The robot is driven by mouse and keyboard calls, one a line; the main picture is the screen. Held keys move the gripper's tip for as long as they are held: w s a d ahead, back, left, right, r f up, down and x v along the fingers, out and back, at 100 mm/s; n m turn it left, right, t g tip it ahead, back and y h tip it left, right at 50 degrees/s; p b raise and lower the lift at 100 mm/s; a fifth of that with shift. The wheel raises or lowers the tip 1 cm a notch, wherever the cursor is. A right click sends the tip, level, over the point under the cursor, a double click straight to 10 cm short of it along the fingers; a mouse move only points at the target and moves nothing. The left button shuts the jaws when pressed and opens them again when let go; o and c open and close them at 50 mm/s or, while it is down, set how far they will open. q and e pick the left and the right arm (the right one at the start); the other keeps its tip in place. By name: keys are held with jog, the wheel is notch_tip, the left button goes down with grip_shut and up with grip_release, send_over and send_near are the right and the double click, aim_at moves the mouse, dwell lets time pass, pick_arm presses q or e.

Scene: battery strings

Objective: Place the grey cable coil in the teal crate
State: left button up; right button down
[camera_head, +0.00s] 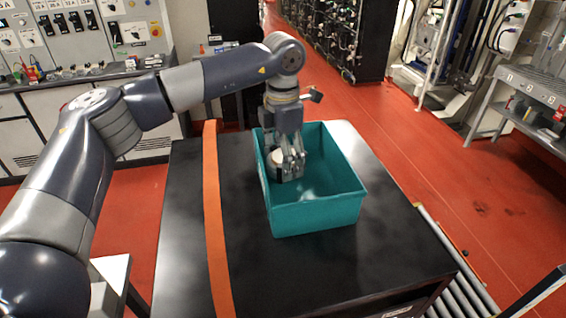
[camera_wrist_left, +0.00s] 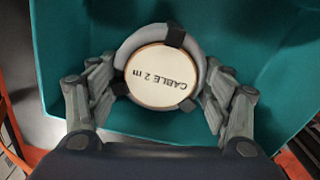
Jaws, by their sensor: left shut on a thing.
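The teal crate (camera_head: 316,219) stands on a black-topped table, open side up. My left gripper (camera_head: 289,172) reaches down inside the crate, near its far left part. It is shut on the grey cable coil (camera_head: 279,162), which is partly hidden by the fingers in the head view. In the left wrist view the coil (camera_wrist_left: 131,44) is a grey ring with black ties and a pale round label reading "CABLE 2 m". The gripper's fingers (camera_wrist_left: 160,92) hold it on both sides, with teal crate walls (camera_wrist_left: 240,60) around. Whether the coil touches the crate floor I cannot tell.
An orange strap (camera_head: 213,220) runs across the black table (camera_head: 180,240) left of the crate. A roller conveyor (camera_head: 455,270) lies along the table's right side. The table in front of the crate is clear. Cabinets and a workbench (camera_head: 90,78) stand behind on the left.

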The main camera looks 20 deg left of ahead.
pick_arm(q)
notch_tip(320, 180, down, 3)
jog(key=shift+w+p, duration=0.1)
jog(key=shift+p, duration=0.25)
jog(key=shift+f, duration=0.15)
jog(key=o, duration=1.1)
jog(key=shift+o, duration=0.8)
pick_arm(e)
jog(key=shift+s+d+r, duration=0.15)
jog(key=shift+s+r, duration=0.05)
jog(key=shift+s, duration=0.3)
jog(key=shift+s+d+r, duration=0.15)
jog(key=shift+s, duration=0.35)
